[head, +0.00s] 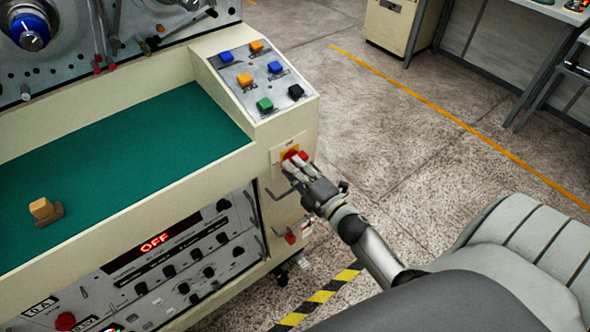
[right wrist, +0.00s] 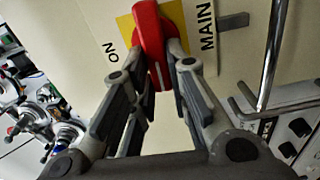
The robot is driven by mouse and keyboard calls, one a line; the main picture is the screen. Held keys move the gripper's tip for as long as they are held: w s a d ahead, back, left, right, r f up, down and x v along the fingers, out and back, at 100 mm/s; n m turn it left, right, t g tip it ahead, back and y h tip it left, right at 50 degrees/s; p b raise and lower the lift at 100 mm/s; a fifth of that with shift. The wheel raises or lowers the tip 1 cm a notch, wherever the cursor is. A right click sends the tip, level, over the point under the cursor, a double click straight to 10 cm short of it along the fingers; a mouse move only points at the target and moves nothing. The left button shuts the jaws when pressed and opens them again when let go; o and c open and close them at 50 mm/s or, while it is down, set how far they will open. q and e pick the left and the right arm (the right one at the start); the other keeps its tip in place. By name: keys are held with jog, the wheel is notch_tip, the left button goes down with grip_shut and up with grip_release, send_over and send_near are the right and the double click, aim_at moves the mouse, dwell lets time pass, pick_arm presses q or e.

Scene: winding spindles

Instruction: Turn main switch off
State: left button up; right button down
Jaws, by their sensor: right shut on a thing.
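The main switch (head: 291,154) is a red knob on a yellow plate, on the cream end face of the machine below the button panel. In the right wrist view the red knob (right wrist: 150,30) stands between my fingertips, with the labels "ON" and "MAIN" beside the yellow plate. My right gripper (head: 294,164) is shut on the knob, one finger on each side; it also shows in the right wrist view (right wrist: 163,57). A red display (head: 155,243) on the machine's front reads "OFF". My left gripper is not in view.
The button panel (head: 262,78) with several coloured buttons is just above the switch. A metal handle (right wrist: 272,60) runs close beside the gripper. A wooden block (head: 41,208) sits on the green mat (head: 130,150).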

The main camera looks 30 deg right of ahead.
jog(key=shift+f+n, duration=0.15)
jog(key=shift+n, duration=0.35)
jog(key=c, duration=1.4)
grip_release()
jog(key=s, duration=1.2)
jog(key=shift+d, duration=0.4)
